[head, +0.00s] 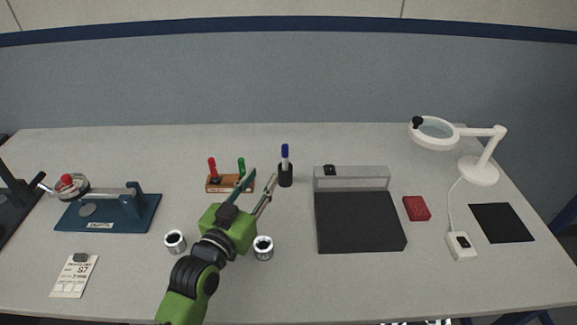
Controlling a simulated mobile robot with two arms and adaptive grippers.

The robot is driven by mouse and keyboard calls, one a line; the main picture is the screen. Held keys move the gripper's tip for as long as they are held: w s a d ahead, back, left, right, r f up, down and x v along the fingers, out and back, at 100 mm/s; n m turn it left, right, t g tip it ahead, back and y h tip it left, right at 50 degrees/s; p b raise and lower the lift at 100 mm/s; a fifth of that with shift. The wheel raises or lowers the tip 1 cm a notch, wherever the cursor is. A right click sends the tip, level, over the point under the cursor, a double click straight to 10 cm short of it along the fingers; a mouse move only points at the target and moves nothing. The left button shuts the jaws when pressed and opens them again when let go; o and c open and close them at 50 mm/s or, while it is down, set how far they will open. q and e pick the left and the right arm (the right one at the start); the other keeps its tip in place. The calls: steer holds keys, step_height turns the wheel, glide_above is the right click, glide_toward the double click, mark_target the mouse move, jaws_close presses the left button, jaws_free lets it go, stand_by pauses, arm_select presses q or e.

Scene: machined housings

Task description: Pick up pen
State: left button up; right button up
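A pen (285,153) with a blue cap and a pale body stands upright in a small black holder (286,177) near the middle of the table. My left gripper (262,176) is open, its two fingers spread apart and pointing toward the back of the table. It is just left of the holder, and I see nothing between its fingers. The left finger overlaps the wooden rack in the picture. My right gripper is not in the view.
A wooden rack (216,186) holds red- and green-handled tools. Two metal housings (175,241) (264,254) stand near my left arm. A blue fixture (146,219) is at left.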

mark_target(284, 152)
arm_select(q)
steer(key=shift+d+f+p+x, duration=0.15)
steer(key=shift+p+x, duration=0.3)
steer(key=shift+x, duration=2.95)
steer(key=shift+d+f+p+x, duration=0.15)
steer(key=shift+p+x, duration=0.3)
steer(key=shift+x, duration=2.95)
steer(key=shift+s+r, duration=0.1)
steer(key=shift+s, duration=0.05)
jaws_close()
